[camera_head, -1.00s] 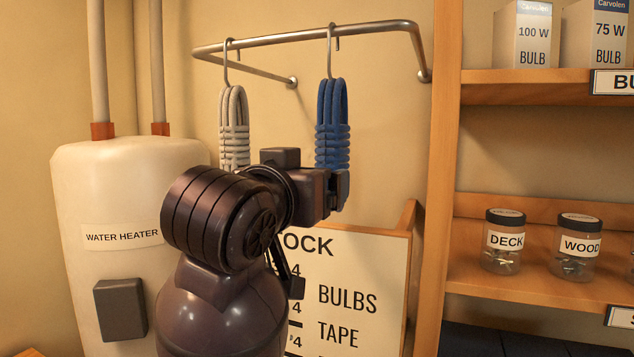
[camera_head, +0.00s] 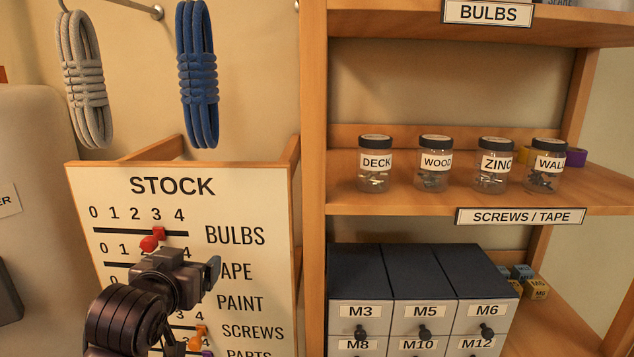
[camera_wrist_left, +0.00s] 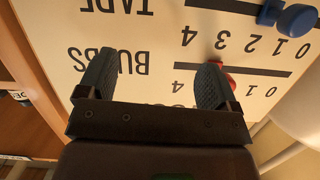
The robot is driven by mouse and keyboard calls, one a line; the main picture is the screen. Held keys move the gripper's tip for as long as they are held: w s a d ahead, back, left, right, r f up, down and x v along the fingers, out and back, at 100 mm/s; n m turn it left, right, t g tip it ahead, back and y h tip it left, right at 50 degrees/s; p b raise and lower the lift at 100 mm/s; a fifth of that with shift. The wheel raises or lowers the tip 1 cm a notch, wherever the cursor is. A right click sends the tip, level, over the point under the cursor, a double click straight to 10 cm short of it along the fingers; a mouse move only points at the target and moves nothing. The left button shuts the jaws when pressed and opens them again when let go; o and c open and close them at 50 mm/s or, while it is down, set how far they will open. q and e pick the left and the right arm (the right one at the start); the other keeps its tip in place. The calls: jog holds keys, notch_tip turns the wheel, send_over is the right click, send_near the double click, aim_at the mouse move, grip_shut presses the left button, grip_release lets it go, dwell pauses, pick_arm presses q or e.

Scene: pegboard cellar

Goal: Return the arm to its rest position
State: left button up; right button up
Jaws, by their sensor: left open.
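My left arm comes in from the bottom left in the head view, bent in front of the STOCK board (camera_head: 225,200). Its gripper (camera_head: 212,270) is at the board's TAPE and PAINT rows. In the left wrist view the gripper (camera_wrist_left: 155,75) is open, with two dark fingers spread and nothing between them. The board (camera_wrist_left: 165,60) shows upside down behind the fingers. A red slider (camera_wrist_left: 220,72) shows beside the right finger; I cannot tell whether they touch. My right gripper is not in view.
A wooden shelf unit (camera_head: 313,150) stands right of the board, with labelled jars (camera_head: 434,165) and dark-topped drawers (camera_head: 424,315). Grey rope (camera_head: 82,80) and blue rope (camera_head: 197,80) hang above the board. A blue knob (camera_wrist_left: 297,18) protrudes from the board.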

pick_arm(q)
jog(key=s+a+f+g, duration=0.1)
jog(key=s+a+f, duration=0.15)
jog(key=f, duration=1.15)
jog(key=s+a+f+g, duration=0.1)
jog(key=s+f, duration=0.9)
jog(key=f, duration=0.1)
jog(key=s+a+f+g, duration=0.1)
jog(key=s+a+f, duration=0.1)
jog(key=s+f, duration=0.8)
notch_tip(320, 180, down, 2)
jog(key=shift+s+a+f+g, duration=0.1)
jog(key=shift+s+a+g, duration=0.2)
